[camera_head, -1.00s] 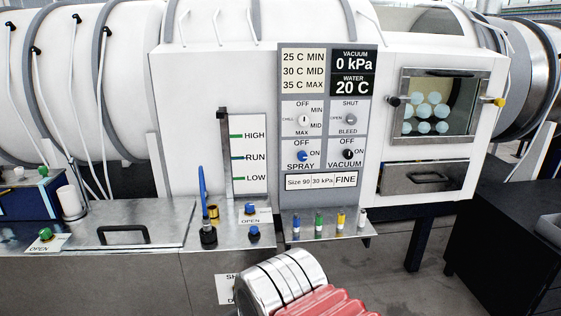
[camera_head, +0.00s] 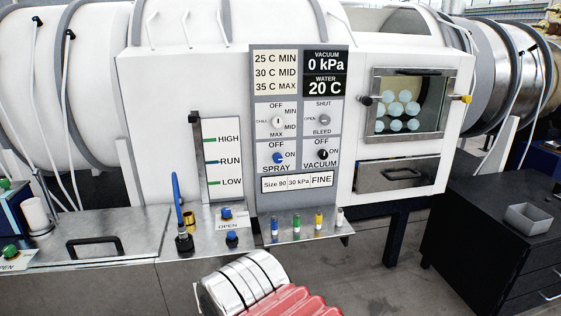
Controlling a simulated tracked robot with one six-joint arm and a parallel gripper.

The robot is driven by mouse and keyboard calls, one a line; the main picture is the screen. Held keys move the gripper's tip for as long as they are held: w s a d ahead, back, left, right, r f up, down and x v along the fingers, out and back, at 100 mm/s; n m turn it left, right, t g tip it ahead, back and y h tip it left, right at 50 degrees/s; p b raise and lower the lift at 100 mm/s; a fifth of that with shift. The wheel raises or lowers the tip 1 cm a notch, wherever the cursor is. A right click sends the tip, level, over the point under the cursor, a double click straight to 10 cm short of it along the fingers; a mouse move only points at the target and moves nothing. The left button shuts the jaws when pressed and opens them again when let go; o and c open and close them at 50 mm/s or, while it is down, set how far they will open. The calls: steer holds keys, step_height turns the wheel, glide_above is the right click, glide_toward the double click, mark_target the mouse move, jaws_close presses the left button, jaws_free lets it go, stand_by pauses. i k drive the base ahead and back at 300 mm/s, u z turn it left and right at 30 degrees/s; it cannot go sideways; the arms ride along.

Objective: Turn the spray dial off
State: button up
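The spray dial (camera_head: 278,158) is a small blue knob on the grey control panel (camera_head: 298,200), with OFF above it, ON to its right and SPRAY below. Its pointer is too small to read for certain. The black vacuum dial (camera_head: 322,156) sits just to its right, and the white chill dial (camera_head: 278,121) is above it. A silver and red segment of my arm shows at the bottom centre, below and in front of the panel. My gripper is not visible.
A steel ledge below the panel carries several small coloured pegs (camera_head: 297,223). A blue lever (camera_head: 177,203) stands upright at left. A windowed chamber (camera_head: 408,103) is to the right. A black cabinet (camera_head: 478,225) with a grey bin (camera_head: 528,217) stands at far right.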

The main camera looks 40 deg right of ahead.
mark_target(278, 158)
steer(key=i, duration=0.95)
steer(key=u, duration=0.05)
